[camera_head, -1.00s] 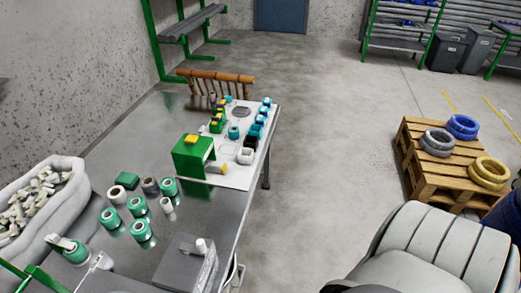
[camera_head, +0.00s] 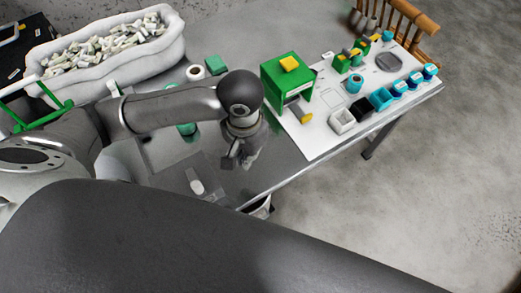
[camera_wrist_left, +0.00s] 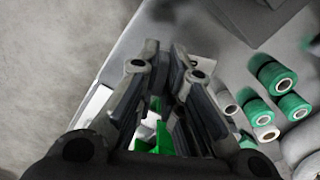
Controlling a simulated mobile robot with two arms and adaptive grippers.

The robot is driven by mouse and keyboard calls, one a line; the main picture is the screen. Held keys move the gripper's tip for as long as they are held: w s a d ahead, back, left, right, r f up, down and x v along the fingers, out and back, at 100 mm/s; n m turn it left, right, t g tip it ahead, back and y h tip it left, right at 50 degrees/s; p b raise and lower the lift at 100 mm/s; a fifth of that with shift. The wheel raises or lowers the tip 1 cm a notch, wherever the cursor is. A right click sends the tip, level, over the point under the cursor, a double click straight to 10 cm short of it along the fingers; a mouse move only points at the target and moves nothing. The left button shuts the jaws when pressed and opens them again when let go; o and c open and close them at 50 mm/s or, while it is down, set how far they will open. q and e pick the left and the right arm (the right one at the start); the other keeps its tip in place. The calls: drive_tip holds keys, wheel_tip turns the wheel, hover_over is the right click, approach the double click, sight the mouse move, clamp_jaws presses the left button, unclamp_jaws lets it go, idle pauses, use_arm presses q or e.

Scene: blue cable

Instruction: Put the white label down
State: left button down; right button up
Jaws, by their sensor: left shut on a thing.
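My left gripper (camera_head: 236,158) hangs over the near part of the grey table, at the right of the grey box (camera_head: 178,190). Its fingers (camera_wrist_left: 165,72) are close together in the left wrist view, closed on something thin. The white label between them is mostly hidden by the fingers, and its outline cannot be made out. A white roll (camera_head: 196,187) stands on the grey box, apart from the gripper. My right gripper is out of view.
A white board (camera_head: 310,145) carries a green machine (camera_head: 283,82), small bins and teal rolls. A pale padded bin (camera_head: 90,62) of small pieces stands at the left.

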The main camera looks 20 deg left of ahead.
use_arm(q)
wheel_tip(320, 180, down, 4)
drive_tip(key=s+d, duration=0.1)
drive_tip(key=s, duration=0.1)
hover_over(279, 157)
drive_tip(key=shift+m, duration=0.3)
drive_tip(key=f, duration=0.6)
drive_tip(key=f+b, duration=0.1)
drive_tip(key=f, duration=0.2)
drive_tip(key=shift+s+a, duration=0.1)
drive_tip(key=shift+s, duration=0.15)
drive_tip(key=shift+w+f, duration=0.15)
drive_tip(key=shift+f, duration=0.05)
wheel_tip(279, 157, down, 3)
drive_tip(key=shift+w, duration=0.1)
drive_tip(key=shift+f, duration=0.15)
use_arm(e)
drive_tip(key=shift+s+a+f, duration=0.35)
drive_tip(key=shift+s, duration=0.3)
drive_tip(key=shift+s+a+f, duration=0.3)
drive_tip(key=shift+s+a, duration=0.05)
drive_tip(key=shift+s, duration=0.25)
use_arm(q)
drive_tip(key=shift+f, duration=0.2)
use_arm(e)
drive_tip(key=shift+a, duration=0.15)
use_arm(q)
drive_tip(key=c, duration=1.6)
unclamp_jaws()
